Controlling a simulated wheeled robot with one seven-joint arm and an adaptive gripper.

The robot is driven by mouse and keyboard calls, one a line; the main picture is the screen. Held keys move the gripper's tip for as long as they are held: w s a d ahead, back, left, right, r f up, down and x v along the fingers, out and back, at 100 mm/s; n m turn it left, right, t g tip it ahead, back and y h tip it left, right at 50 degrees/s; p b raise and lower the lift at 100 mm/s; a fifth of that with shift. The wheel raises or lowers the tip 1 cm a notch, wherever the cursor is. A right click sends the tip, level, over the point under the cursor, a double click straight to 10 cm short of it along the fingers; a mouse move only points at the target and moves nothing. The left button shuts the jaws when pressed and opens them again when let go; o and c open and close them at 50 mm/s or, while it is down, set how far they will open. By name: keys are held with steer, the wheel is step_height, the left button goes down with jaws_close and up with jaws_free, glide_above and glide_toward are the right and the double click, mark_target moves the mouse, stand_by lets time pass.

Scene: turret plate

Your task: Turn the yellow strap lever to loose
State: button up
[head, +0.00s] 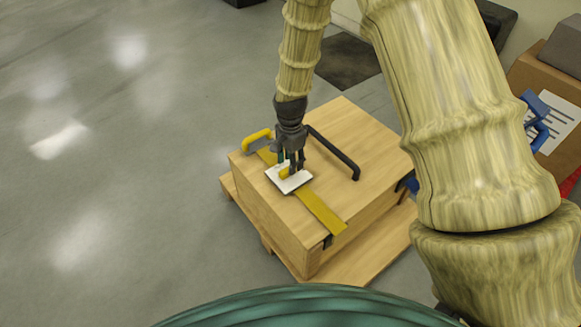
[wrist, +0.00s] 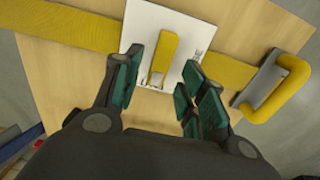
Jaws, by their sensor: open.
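The yellow strap lever (wrist: 165,54) stands on a white plate (wrist: 143,20) in the wrist view. In the head view the lever (head: 284,172) is small and partly hidden by my gripper, and the white plate (head: 290,184) lies on the box top. A yellow strap (wrist: 70,32) runs under the plate across the wooden box (head: 355,125); it also shows in the head view (head: 322,212). My gripper (wrist: 160,85) is open, its teal finger pads on either side of the lever's lower end. I cannot tell whether the pads touch the lever.
A yellow handle on a grey base (wrist: 280,85) sits at the box edge, right of my gripper in the wrist view. A black bar handle (head: 333,153) stands on the box top. The box rests on a wooden pallet (head: 345,265). Open grey floor (head: 120,150) lies to the left.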

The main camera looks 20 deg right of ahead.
steer(key=shift+f, duration=1.15)
jaws_close()
